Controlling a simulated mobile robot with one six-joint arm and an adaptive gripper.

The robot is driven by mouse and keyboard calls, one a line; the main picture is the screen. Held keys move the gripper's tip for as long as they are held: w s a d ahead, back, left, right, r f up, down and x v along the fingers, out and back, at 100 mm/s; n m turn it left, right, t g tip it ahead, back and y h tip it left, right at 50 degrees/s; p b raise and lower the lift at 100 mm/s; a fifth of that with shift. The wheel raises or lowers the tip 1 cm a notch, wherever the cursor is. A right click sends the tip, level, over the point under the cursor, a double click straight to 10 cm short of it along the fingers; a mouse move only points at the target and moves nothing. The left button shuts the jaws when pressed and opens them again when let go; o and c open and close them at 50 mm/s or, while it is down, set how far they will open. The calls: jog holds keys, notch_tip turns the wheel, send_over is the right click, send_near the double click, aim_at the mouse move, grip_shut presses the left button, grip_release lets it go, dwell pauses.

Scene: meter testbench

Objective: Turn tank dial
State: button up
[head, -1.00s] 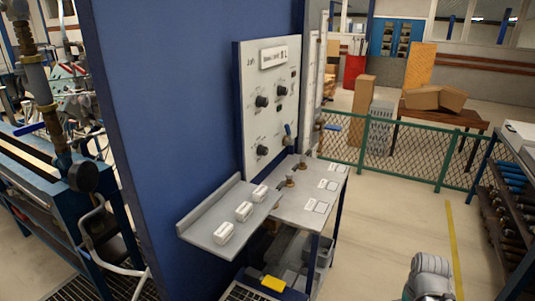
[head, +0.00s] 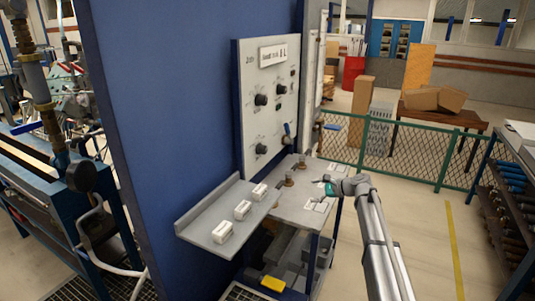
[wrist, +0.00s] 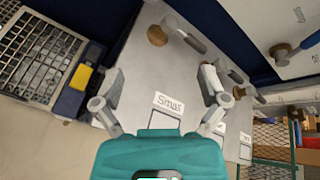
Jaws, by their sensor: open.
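A light grey panel (head: 250,75) on the blue wall carries three black dials: an upper left one (head: 260,100), an upper right one (head: 281,90) and a lower one (head: 262,149). Their small labels are too blurred to read, so I cannot tell which is the tank dial. A display on the panel (head: 273,55) also shows. My gripper (head: 324,187) is over the bench, to the right of the panel and apart from the dials. In the wrist view my gripper (wrist: 160,88) has its fingers spread with nothing between them.
The bench top (head: 285,208) holds brass-based fittings (head: 299,162) and labelled cards; one card reads "Small" (wrist: 168,105). A blue-handled tap (head: 287,131) juts from the panel. White blocks (head: 242,210) sit on a left shelf. Open floor lies right, before a green fence (head: 400,150).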

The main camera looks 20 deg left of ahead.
aim_at(266, 151)
jog(key=w+a+r+m+y, duration=0.4)
jog(key=w+a+r, duration=0.3)
jog(key=w+a, duration=0.3)
jog(key=shift+w+a+m+y, duration=0.3)
jog(key=shift+a+m+y, duration=0.1)
jog(key=shift+a+m, duration=0.5)
jog(key=a, duration=0.9)
jog(key=w+a, duration=0.1)
jog(key=a, duration=0.3)
jog(key=shift+a, duration=0.3)
